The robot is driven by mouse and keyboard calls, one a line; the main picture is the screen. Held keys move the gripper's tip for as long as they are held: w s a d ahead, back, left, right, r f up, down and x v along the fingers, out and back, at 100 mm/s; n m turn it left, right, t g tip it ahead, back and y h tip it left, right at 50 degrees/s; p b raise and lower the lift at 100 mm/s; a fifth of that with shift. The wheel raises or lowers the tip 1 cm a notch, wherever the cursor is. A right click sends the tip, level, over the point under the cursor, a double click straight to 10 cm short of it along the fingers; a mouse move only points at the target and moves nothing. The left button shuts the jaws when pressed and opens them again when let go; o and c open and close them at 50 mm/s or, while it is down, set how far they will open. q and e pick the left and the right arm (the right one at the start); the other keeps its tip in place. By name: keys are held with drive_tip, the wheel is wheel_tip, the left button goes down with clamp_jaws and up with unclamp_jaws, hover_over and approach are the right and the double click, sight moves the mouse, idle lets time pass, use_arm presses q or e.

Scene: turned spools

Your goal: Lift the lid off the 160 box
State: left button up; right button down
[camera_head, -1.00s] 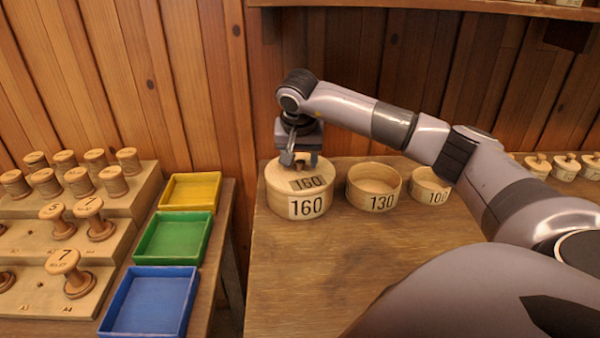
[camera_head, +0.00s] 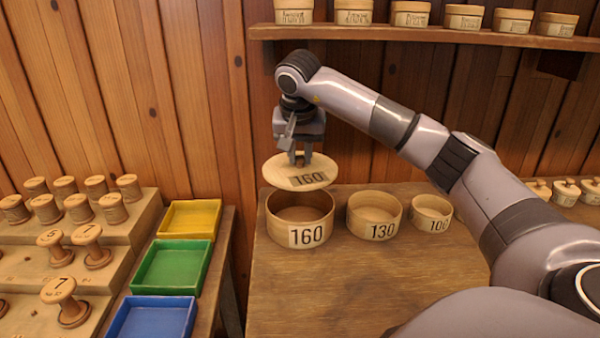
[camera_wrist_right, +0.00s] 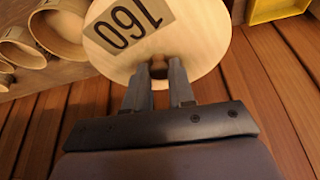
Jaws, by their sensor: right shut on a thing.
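The 160 box (camera_head: 306,236) is a round wooden box on the table, open at the top, with its label facing me. Its lid (camera_head: 280,177), a round wooden disc marked 160, hangs above the box, apart from it and slightly tilted. My right gripper (camera_head: 300,160) is shut on the lid's knob, which the fingers mostly hide. In the right wrist view the lid (camera_wrist_right: 190,40) fills the upper middle, with the gripper fingers (camera_wrist_right: 159,80) at its knob. My left gripper is not in view.
The open 130 box (camera_head: 374,230) and 100 box (camera_head: 432,222) stand to the right. Small lids (camera_head: 565,188) lie at far right. A shelf (camera_head: 400,37) with several boxes is above. Yellow, green (camera_head: 172,268) and blue trays and a spool rack (camera_head: 110,262) are left. The front table is clear.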

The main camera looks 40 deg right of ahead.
sight(300, 158)
wheel_tip(300, 158, up, 2)
drive_tip(key=shift+r+p, duration=0.15)
drive_tip(key=shift+p, duration=0.15)
drive_tip(key=shift+r+p, duration=1.3)
drive_tip(key=shift+p, duration=0.6)
drive_tip(key=shift+s+a+f, duration=0.1)
